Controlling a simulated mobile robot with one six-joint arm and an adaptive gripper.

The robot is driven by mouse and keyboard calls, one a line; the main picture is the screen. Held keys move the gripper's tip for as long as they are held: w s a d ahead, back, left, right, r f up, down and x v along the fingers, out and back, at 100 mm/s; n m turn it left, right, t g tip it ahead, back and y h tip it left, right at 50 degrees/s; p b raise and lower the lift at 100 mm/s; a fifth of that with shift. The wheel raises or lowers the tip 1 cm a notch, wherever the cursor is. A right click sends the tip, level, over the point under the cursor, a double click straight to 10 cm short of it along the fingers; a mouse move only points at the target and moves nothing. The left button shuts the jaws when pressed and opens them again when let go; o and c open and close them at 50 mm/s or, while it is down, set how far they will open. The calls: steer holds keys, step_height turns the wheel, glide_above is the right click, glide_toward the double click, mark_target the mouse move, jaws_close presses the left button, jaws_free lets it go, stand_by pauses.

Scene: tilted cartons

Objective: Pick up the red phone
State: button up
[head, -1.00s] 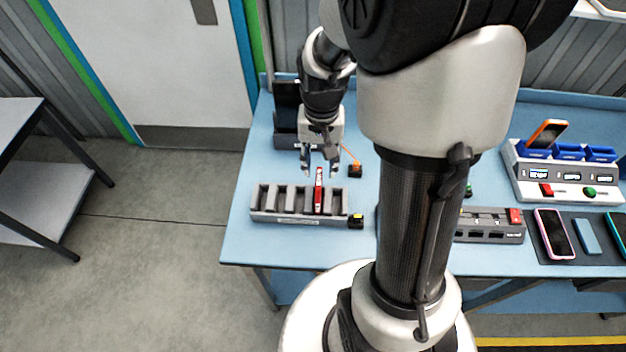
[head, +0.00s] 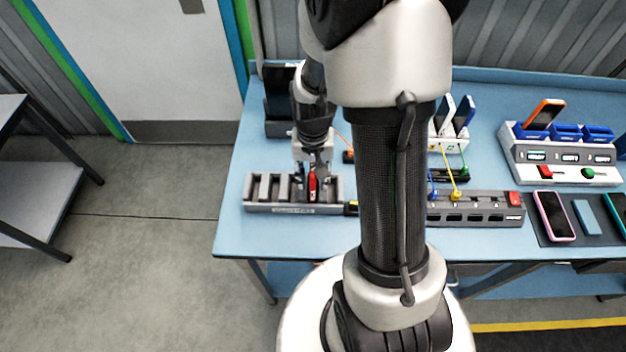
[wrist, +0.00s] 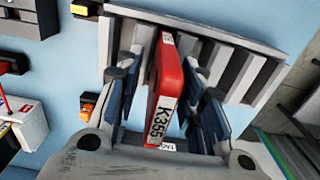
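The red phone (head: 312,187) stands on edge in a slot of the grey slotted rack (head: 262,207) on the blue table. In the wrist view the red phone (wrist: 166,92) shows a white label reading K355. My gripper (head: 313,182) is down at the rack. In the wrist view its two fingers (wrist: 163,80) stand on either side of the phone, with a gap visible on the left side. The right finger is closer to the phone; whether it touches is unclear. The phone's lower part is hidden in the slot.
The rack's other visible slots look empty. A small black-and-yellow block (head: 351,208) sits at its right end. A grey port strip with cables (head: 480,208), a pink-edged phone (head: 554,215) and a charging station (head: 565,171) stand to the right. My arm hides the middle of the table.

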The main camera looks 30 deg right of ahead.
steer(key=shift+c, duration=0.2)
jaws_close()
steer(key=shift+r, duration=0.15)
stand_by(0.3)
step_height(320, 180, up, 20)
steer(key=p, duration=0.5)
steer(key=shift+r+p, duration=0.65)
steer(key=shift+p, duration=0.05)
stand_by(0.6)
step_height(320, 180, up, 5)
steer(key=p, duration=0.4)
steer(key=shift+f, duration=0.1)
stand_by(0.4)
